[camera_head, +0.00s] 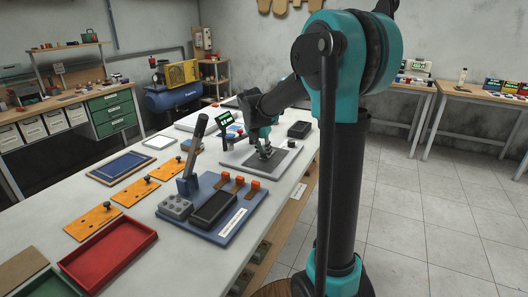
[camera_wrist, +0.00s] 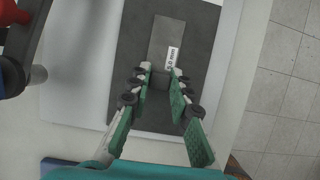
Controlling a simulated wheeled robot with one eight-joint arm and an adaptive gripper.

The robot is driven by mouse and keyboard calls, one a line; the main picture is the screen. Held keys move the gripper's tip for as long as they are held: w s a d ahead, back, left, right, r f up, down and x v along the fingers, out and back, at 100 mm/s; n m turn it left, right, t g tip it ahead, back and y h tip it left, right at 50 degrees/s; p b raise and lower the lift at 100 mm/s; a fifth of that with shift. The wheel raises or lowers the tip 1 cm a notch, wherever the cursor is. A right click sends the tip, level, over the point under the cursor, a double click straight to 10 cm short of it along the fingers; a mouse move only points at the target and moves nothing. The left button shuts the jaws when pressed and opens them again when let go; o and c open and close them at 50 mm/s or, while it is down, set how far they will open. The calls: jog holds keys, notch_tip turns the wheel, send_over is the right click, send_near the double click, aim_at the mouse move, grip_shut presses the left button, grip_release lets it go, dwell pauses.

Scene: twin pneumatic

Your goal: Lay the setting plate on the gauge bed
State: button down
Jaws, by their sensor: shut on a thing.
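The setting plate, a flat grey plate (camera_wrist: 165,40) with a white "5.0 mm" label, is at the top middle of the wrist view. My gripper (camera_wrist: 161,78) is shut on its near end, one green-padded finger on each side. Beneath it is a dark grey flat slab (camera_wrist: 134,55) on a pale surface, which seems to be the gauge bed. In the head view my gripper (camera_head: 265,152) is low over this grey slab (camera_head: 262,169). The plate is hard to make out there, and I cannot tell whether it touches the slab.
A green-lit display (camera_head: 224,117) stands left of the slab and a black tray (camera_head: 299,130) lies beyond. Nearer are a blue fixture board (camera_head: 232,225) with an upright lever (camera_head: 195,150), orange plates (camera_head: 136,191) and a red tray (camera_head: 108,256).

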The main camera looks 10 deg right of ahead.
jog(key=shift+f, duration=0.1)
jog(key=c, duration=1.4)
grip_release()
jog(key=shift+o, duration=0.2)
jog(key=v, duration=1.2)
jog(key=shift+r, duration=0.2)
jog(key=shift+w, duration=0.1)
